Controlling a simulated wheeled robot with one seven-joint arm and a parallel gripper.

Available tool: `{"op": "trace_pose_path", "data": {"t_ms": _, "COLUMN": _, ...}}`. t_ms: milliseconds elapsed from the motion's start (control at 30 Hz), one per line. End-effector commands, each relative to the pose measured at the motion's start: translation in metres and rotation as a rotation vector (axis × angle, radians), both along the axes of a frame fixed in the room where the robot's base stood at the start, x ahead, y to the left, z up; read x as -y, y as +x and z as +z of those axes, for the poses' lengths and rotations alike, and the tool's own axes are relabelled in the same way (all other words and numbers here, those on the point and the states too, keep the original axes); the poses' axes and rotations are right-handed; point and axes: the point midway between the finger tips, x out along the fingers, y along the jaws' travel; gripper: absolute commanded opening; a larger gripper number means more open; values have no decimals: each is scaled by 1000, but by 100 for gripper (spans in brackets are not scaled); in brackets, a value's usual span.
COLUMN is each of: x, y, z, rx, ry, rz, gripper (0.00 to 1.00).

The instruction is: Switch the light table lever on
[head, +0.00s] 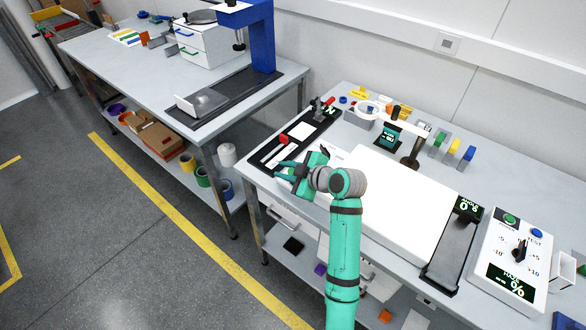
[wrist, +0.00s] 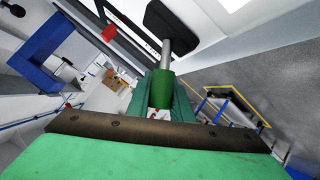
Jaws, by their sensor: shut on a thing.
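The light table (head: 398,200) is a large, bright white panel in the middle of the near bench in the head view. In the wrist view, the lever shows as a green cylindrical grip (wrist: 163,90) on a short metal rod that comes out of a black block. My gripper (head: 283,171) is at the left end of the light table, near the bench's front edge. In the wrist view, my gripper (wrist: 160,100) is shut around the green grip. In the head view, my gripper and arm hide the lever.
A black fixture plate (head: 268,156) with red-handled parts lies just beyond my gripper. A lamp with a ring head (head: 370,110) stands behind the light table. A black slide gauge (head: 450,250) and a white dial box (head: 515,255) are at the right. Floor in front is clear.

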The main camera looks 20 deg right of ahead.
Motion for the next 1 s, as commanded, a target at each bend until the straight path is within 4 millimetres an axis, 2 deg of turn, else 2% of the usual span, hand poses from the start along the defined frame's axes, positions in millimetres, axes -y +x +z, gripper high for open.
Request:
{"op": "trace_pose_path", "data": {"t_ms": 367, "x": -2, "y": 0, "z": -2, "rx": -2, "ry": -5, "rz": 4, "gripper": 0}}
{"op": "trace_pose_path", "data": {"t_ms": 400, "x": -2, "y": 0, "z": -2, "rx": -2, "ry": -5, "rz": 4, "gripper": 24}}
{"op": "trace_pose_path", "data": {"t_ms": 467, "x": -3, "y": 0, "z": -2, "rx": -2, "ry": -4, "rz": 5, "gripper": 39}}
{"op": "trace_pose_path", "data": {"t_ms": 800, "x": -1, "y": -1, "z": 0, "rx": 0, "ry": -3, "rz": 3, "gripper": 39}}
{"op": "trace_pose_path", "data": {"t_ms": 1000, "x": 7, "y": -19, "z": 12, "rx": 1, "ry": -3, "rz": 2, "gripper": 39}}
